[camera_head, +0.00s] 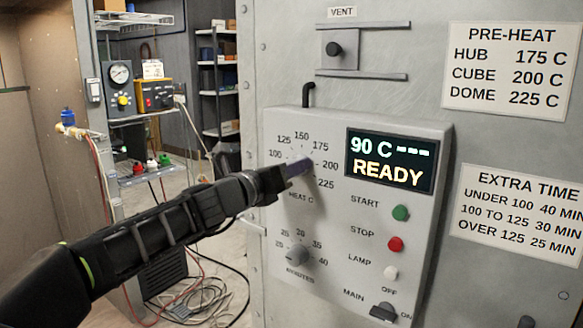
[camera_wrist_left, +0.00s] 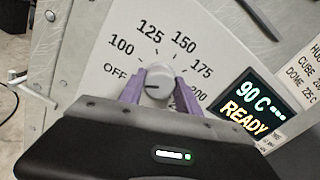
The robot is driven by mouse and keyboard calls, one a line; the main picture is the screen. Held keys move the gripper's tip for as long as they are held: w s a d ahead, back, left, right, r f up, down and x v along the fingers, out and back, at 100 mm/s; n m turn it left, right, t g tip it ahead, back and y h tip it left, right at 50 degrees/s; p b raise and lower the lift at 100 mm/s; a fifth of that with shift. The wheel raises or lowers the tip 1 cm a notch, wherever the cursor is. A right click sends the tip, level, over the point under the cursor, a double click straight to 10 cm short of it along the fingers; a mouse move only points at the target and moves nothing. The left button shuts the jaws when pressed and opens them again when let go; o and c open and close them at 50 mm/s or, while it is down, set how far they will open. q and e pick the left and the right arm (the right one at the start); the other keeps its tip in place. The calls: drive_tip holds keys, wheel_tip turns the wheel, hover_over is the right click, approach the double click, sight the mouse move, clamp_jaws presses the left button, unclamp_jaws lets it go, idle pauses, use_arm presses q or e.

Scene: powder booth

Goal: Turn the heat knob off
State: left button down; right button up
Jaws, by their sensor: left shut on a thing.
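The heat knob (camera_wrist_left: 158,82) is a pale round knob on the grey control panel (camera_head: 325,240). Its printed scale has OFF at the left and numbers from 100 upward around it. My left gripper (camera_head: 300,167) reaches in from the left, and its two purple fingers (camera_wrist_left: 160,88) are shut on the knob's two sides. In the head view the gripper hides most of the knob. A short dark mark shows on the knob, but I cannot tell exactly which setting it points to. The display (camera_head: 390,160) reads 90 C and READY. My right gripper is not in view.
Below the heat knob is a minutes knob (camera_head: 298,256). To its right are the green start button (camera_head: 400,213), red stop button (camera_head: 395,244), white lamp button (camera_head: 390,272) and main switch (camera_head: 383,312). A vent slide (camera_head: 333,49) is above. Cables lie on the floor at left.

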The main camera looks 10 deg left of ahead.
use_arm(q)
drive_tip(key=shift+f, duration=0.1)
drive_tip(key=c, duration=0.9)
unclamp_jaws()
drive_tip(key=shift+o, duration=0.2)
drive_tip(key=b+v, duration=0.1)
drive_tip(key=v, duration=0.6)
drive_tip(key=shift+s, duration=0.35)
drive_tip(key=shift+a, duration=0.1)
